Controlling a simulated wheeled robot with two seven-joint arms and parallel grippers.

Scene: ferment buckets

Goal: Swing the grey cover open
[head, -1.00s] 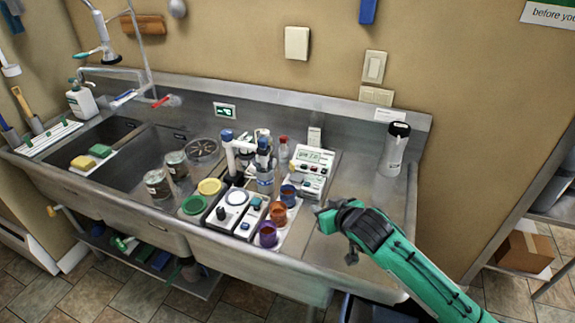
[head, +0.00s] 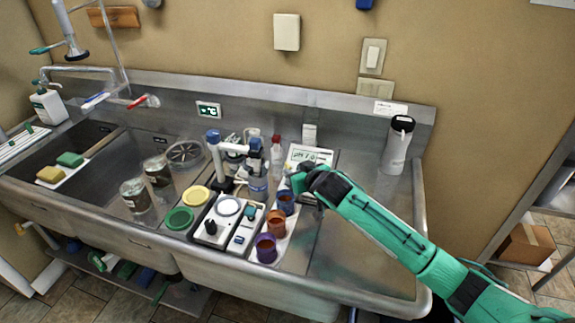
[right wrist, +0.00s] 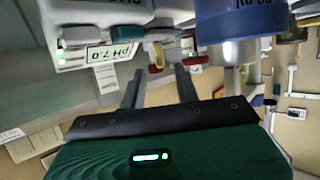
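A small pale grey box or flap (head: 309,134) sits on the steel backsplash behind the pH meter. It looks closed, and I cannot tell for certain that it is the grey cover. My right gripper (head: 296,182) is over the counter, in front of the pH meter (head: 309,155) and just above the blue cup (head: 286,202). In the right wrist view, the two fingers (right wrist: 158,82) are apart with nothing held between them. The pH meter (right wrist: 90,50) shows upside down there, reading pH 7.0. My left gripper is not in view.
Orange (head: 276,224) and purple (head: 266,247) cups stand close below my right gripper. A red-capped bottle (head: 276,155) and a blue-topped stand (head: 214,150) are to its left. A white cylinder (head: 397,146) stands to the right. The steel counter (head: 360,240) right of the cups is clear.

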